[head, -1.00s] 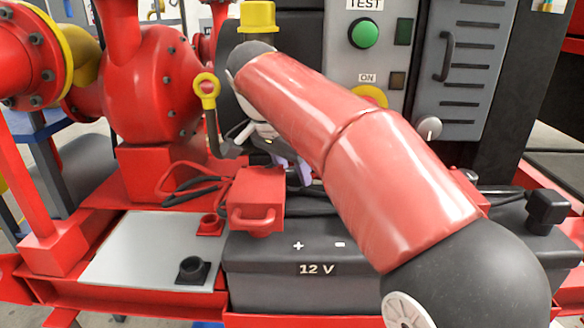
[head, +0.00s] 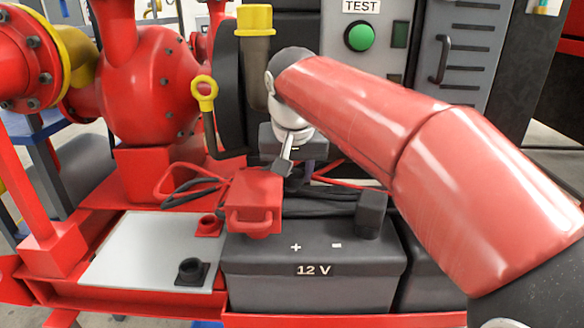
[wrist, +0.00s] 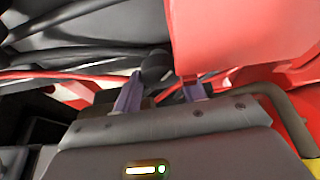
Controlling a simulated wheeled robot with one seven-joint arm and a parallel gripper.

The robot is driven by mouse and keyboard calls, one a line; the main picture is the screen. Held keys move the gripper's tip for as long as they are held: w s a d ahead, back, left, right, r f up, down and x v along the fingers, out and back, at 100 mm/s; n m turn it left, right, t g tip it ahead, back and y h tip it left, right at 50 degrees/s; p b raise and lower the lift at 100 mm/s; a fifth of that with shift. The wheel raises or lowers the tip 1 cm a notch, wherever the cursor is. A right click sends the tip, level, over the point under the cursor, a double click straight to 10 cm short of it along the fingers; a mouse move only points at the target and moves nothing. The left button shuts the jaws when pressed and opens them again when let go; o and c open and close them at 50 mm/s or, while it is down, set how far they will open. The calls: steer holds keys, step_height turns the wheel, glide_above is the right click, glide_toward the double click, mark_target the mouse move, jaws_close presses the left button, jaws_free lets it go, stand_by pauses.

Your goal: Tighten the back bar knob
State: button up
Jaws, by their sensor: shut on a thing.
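In the wrist view a small dark round knob (wrist: 156,66), which I take to be the back bar knob, sits between the two purple fingertips of my gripper (wrist: 164,82). The fingers are shut on it, though their exact contact is hard to see. In the head view my gripper (head: 292,142) is behind the battery (head: 315,262) marked 12 V, just behind and right of its red terminal cover (head: 255,200). My arm crosses from the right. The fingertips and the knob are hidden in the head view.
A yellow-ringed dipstick (head: 204,92) and the red pump (head: 150,85) are at left. The grey panel with the green TEST button (head: 361,37) is behind.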

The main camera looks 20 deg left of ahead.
steer(key=shift+n, duration=0.4)
steer(key=o, duration=1)
steer(key=shift+c, duration=0.2)
steer(key=shift+r, duration=0.1)
steer(key=p+v, duration=0.1)
steer(key=v, duration=0.6)
steer(key=shift+r, duration=0.25)
steer(key=shift+s+d, duration=0.1)
steer(key=shift+d, duration=0.05)
